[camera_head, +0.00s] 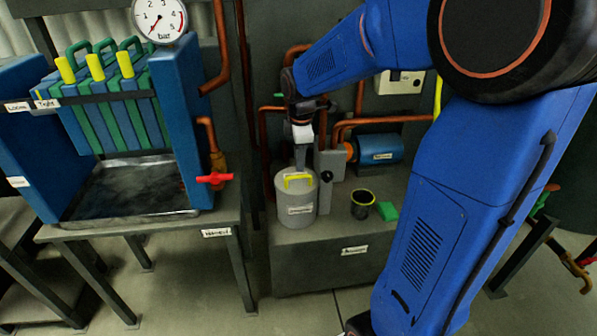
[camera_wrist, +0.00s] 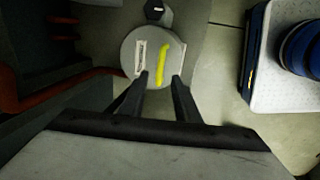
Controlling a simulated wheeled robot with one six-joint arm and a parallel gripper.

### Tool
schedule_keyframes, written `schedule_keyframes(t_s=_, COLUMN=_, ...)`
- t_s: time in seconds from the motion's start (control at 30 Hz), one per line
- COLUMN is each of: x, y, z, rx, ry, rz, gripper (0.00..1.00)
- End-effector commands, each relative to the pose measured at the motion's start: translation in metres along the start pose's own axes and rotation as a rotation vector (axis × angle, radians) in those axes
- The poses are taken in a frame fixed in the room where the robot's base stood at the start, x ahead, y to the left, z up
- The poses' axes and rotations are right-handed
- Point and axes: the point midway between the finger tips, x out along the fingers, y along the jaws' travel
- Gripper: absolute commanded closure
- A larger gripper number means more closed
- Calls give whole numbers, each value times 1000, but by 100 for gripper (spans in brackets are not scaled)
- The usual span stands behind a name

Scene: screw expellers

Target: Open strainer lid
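The strainer is a pale grey cylinder (camera_head: 296,210) standing on the grey bench, with a label on its side. Its round lid (camera_wrist: 135,38) sits on top and looks shut. A yellow bar handle (camera_head: 298,182) lies across the lid and also shows in the wrist view (camera_wrist: 163,62). My gripper (camera_head: 301,168) points down just above the lid. In the wrist view its two dark fingers (camera_wrist: 161,80) are apart, with the handle's near end showing between their tips. I cannot tell whether they are level with the handle or touching it.
Copper pipes (camera_head: 263,160) run behind. A filter press (camera_head: 110,100) stands at left.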

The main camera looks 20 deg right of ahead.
Motion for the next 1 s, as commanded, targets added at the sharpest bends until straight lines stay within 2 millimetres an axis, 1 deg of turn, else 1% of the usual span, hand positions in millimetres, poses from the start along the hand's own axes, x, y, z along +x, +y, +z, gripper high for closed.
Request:
schedule_keyframes(t_s=0.03, x=10, y=-1, z=0, rx=0, ry=-1, rz=-3, gripper=71)
schedule_keyframes(t_s=0.1, x=22, y=-1, z=0, rx=0, ry=-1, rz=-3, gripper=71)
schedule_keyframes(t_s=0.2, x=37, y=-1, z=0, rx=0, ry=0, rz=-2, gripper=71)
schedule_keyframes(t_s=0.33, x=52, y=0, z=0, rx=1, ry=0, rz=-1, gripper=71)
schedule_keyframes(t_s=0.5, x=61, y=0, z=0, rx=1, ry=0, rz=0, gripper=71)
schedule_keyframes(t_s=0.8, x=63, y=0, z=0, rx=1, ry=0, rz=1, gripper=71)
schedule_keyframes(t_s=0.83, x=63, y=0, z=0, rx=1, ry=0, rz=1, gripper=76)
schedule_keyframes(t_s=0.87, x=63, y=0, z=0, rx=1, ry=0, rz=1, gripper=83)
schedule_keyframes(t_s=0.9, x=63, y=0, z=0, rx=1, ry=0, rz=1, gripper=92)
schedule_keyframes(t_s=0.93, x=63, y=0, z=0, rx=1, ry=0, rz=1, gripper=99)
schedule_keyframes(t_s=1.0, x=63, y=0, z=0, rx=1, ry=0, rz=1, gripper=100)
